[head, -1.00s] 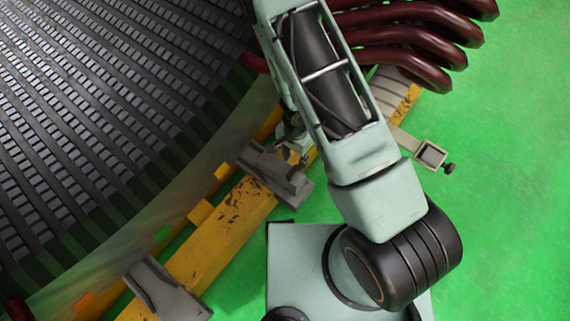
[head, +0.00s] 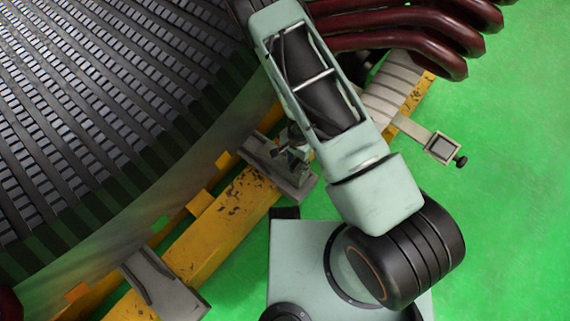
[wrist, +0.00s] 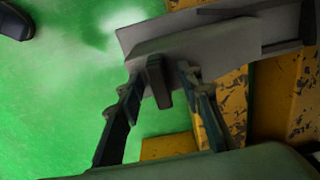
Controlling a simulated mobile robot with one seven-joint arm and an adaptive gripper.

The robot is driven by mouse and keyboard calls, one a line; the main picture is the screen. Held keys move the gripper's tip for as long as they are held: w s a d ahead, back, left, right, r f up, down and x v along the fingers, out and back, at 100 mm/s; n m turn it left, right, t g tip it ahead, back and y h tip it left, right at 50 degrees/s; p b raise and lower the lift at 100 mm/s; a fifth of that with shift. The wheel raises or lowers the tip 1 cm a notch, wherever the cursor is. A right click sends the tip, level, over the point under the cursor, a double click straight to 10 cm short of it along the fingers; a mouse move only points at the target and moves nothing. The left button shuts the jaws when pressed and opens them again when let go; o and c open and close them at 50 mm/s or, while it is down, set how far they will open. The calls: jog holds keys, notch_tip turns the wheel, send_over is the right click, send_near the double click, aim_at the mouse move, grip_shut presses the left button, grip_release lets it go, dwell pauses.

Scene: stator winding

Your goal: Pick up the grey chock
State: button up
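The grey chock (head: 262,150) sits on the yellow beam beside the stator, partly hidden behind my gripper (head: 294,154). In the wrist view the grey chock (wrist: 205,48) is a wide block with a darker upright rib standing out towards me. My gripper (wrist: 158,84) is open, with one dark finger on each side of this rib. The fingertips are close to the chock; I cannot tell whether they touch it.
A second grey chock (head: 162,288) stands further down the yellow beam (head: 225,228). The large slotted stator (head: 110,110) fills the left. Dark red bent pipes (head: 425,35) and a grey bracket (head: 441,148) are at the right. Green floor is clear at far right.

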grip_shut()
jog(key=shift+r, duration=0.15)
